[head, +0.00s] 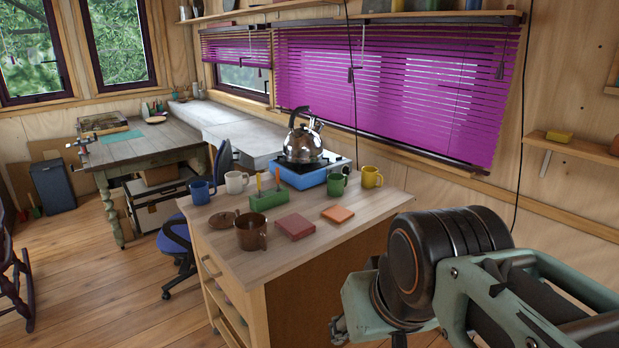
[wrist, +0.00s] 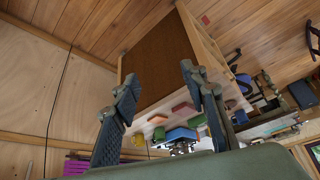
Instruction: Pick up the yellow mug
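The yellow mug (head: 372,177) stands upright on the wooden worktop (head: 300,245), near its far right corner, in the head view. A small yellow shape between the fingers in the wrist view looks like the same yellow mug (wrist: 138,140). My gripper (wrist: 158,75) shows its two dark fingers spread apart with nothing between them. In the head view my arm is at the lower right, in front of the worktop and well apart from the mug; the fingers are mostly hidden there.
A green mug (head: 337,184) stands just left of the yellow one. A steel kettle (head: 302,140) sits on a blue stove (head: 303,174) behind. An orange block (head: 338,214), a red block (head: 295,226) and a brown mug (head: 251,232) lie nearer. The worktop's right front is clear.

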